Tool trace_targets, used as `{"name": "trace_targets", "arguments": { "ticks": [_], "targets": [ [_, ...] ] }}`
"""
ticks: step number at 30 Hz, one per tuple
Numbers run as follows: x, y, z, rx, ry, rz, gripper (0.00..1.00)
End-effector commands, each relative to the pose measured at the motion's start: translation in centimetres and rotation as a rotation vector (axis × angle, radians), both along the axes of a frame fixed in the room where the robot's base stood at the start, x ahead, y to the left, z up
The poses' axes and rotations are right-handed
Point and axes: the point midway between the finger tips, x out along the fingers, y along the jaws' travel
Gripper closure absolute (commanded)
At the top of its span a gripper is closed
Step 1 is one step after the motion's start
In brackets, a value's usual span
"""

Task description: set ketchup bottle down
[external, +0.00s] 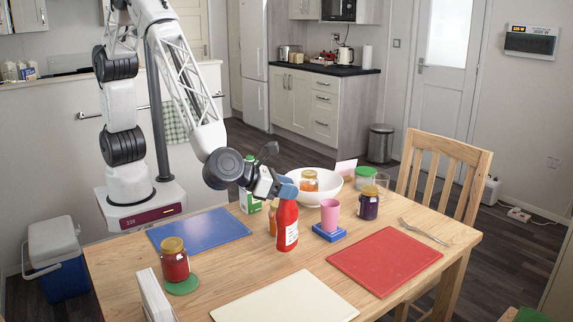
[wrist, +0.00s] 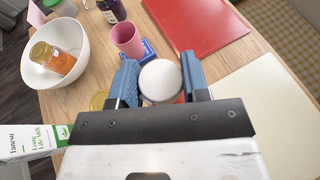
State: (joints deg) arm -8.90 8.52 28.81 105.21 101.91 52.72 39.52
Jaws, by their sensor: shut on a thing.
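The red ketchup bottle (external: 287,225) stands upright in my gripper (external: 286,184), near the middle of the wooden table (external: 228,268). My gripper is shut on its top, coming from the upper left. In the wrist view the bottle's round white top (wrist: 160,81) sits between the two blue fingers of my gripper (wrist: 159,84). The rest of the bottle is mostly hidden there. I cannot tell whether its base touches the table.
A pink cup (external: 330,214) on a blue coaster stands just right of the bottle. A white bowl (external: 327,187) with a jar, a dark jar (external: 368,204) and a milk carton (external: 250,190) are behind. Blue (external: 199,229), red (external: 384,260) and cream (external: 285,300) mats lie around.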

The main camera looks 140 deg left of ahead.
Motion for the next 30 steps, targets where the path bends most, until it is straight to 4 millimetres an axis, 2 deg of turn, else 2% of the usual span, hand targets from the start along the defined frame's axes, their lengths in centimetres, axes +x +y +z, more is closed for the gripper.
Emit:
{"name": "trace_targets", "arguments": {
  "ticks": [13, 27, 28, 30],
  "targets": [
    [0.0, 0.0, -3.3, 0.0, 0.0, 0.0, 1.0],
    [0.0, 0.0, -3.7, 0.0, -0.001, 0.0, 1.0],
    [0.0, 0.0, -3.8, 0.0, 0.0, 0.0, 0.56],
    [0.0, 0.0, -3.8, 0.0, 0.0, 0.0, 0.45]
  ]
}}
